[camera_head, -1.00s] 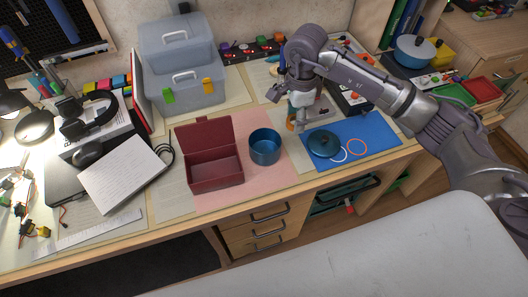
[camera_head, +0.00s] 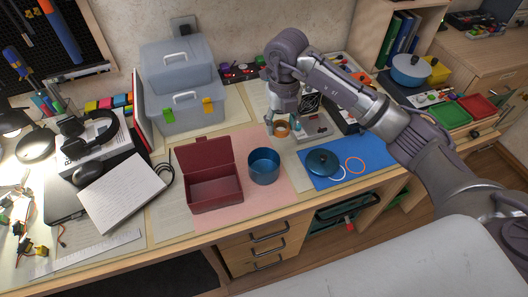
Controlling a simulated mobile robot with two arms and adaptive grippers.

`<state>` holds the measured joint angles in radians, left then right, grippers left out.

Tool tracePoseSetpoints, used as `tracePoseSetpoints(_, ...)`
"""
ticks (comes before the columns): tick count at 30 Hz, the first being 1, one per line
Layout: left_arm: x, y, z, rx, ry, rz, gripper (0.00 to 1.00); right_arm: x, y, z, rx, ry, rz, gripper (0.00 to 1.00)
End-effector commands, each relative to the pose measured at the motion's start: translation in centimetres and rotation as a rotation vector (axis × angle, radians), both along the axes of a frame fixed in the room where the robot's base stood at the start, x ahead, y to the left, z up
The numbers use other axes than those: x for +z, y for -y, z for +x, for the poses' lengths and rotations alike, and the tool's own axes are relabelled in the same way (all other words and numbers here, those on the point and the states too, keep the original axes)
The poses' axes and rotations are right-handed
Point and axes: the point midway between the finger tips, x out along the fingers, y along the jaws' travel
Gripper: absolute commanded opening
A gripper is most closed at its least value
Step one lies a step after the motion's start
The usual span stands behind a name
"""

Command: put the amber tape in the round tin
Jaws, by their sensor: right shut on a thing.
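The round tin (camera_head: 264,168) is blue, open at the top and stands upright on the pink mat. Its blue round lid (camera_head: 322,162) seems to be the one lying on the blue mat. The amber tape (camera_head: 282,130) is a small orange-brown ring behind the tin and slightly right of it. My right gripper (camera_head: 283,126) points down with its fingers on either side of the tape, shut on it. The fingers and the wrist hide part of the tape. It appears raised a little above the table. My left gripper is not in view.
An open dark red box (camera_head: 213,190) stands just left of the tin. A grey toolbox (camera_head: 180,100) is behind it. A grey device (camera_head: 314,128) sits right of my gripper.

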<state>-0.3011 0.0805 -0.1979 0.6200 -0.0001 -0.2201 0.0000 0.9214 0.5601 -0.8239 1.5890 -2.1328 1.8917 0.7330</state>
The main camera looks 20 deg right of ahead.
Motion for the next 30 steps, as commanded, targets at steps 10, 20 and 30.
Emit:
tracePoseSetpoints(10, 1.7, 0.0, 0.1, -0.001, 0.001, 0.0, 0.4, -3.2, -5.2, -2.1, 0.002, 0.001, 0.001, 0.27)
tracePoseSetpoints(20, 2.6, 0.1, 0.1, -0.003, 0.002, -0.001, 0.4, -6.7, -5.4, -2.3, 0.001, -0.003, 0.0, 0.27)
tracePoseSetpoints(30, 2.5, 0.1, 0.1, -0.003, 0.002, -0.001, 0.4, -7.6, -5.3, -2.2, 0.002, 0.002, 0.0, 0.27)
